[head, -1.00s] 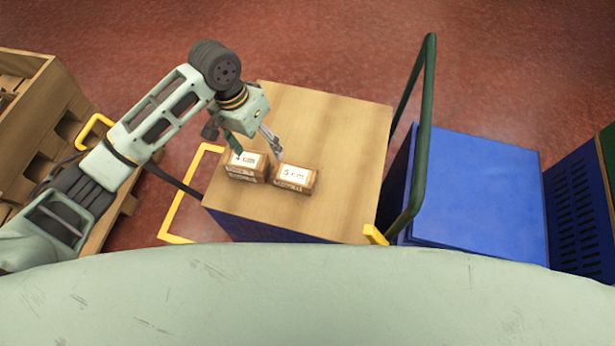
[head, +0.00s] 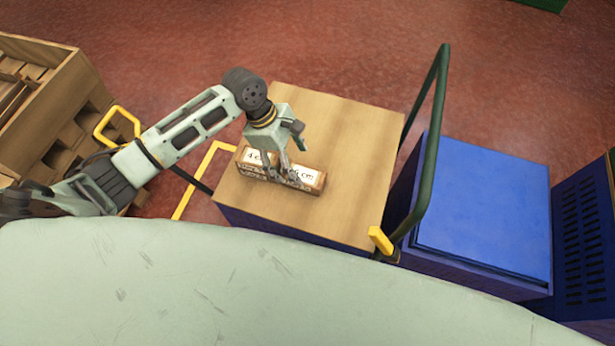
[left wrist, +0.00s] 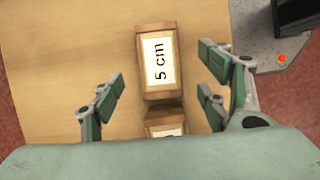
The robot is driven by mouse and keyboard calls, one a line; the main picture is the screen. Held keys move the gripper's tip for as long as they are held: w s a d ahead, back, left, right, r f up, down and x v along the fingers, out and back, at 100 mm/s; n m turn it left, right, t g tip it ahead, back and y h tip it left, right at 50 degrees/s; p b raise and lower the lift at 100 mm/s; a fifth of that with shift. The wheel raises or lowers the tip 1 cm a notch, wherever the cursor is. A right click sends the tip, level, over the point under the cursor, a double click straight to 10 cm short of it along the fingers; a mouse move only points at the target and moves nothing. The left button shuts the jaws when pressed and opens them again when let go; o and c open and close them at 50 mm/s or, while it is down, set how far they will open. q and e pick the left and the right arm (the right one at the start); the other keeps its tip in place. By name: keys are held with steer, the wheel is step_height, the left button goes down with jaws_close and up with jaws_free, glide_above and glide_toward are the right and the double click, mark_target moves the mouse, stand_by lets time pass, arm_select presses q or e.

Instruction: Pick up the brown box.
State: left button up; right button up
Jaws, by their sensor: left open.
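Two small brown boxes sit close together on the wooden top of a cart (head: 340,130). The box labelled "5 cm" (head: 313,187) is on the right in the head view and shows whole in the left wrist view (left wrist: 160,88). The box labelled "4 cm" (head: 247,169) is left of it and only partly visible in the left wrist view (left wrist: 163,122). My left gripper (head: 282,176) is over the boxes in the head view. In the left wrist view its open fingers (left wrist: 162,86) are on either side of the "5 cm" box, apart from it. My right gripper is not in view.
A dark green handle bar (head: 432,150) rises at the cart's right side. A blue box (head: 483,205) stands right of it. A wooden crate (head: 45,110) is at the left. The cart top behind and right of the boxes is clear.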

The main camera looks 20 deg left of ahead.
mark_target(303, 173)
arm_select(q)
steer(key=x, duration=0.6)
steer(key=shift+d+f, duration=0.2)
steer(key=shift+f, duration=0.1)
steer(key=shift+f+p, duration=0.25)
steer(key=shift+p, duration=0.1)
stand_by(0.5)
steer(key=c, duration=1.4)
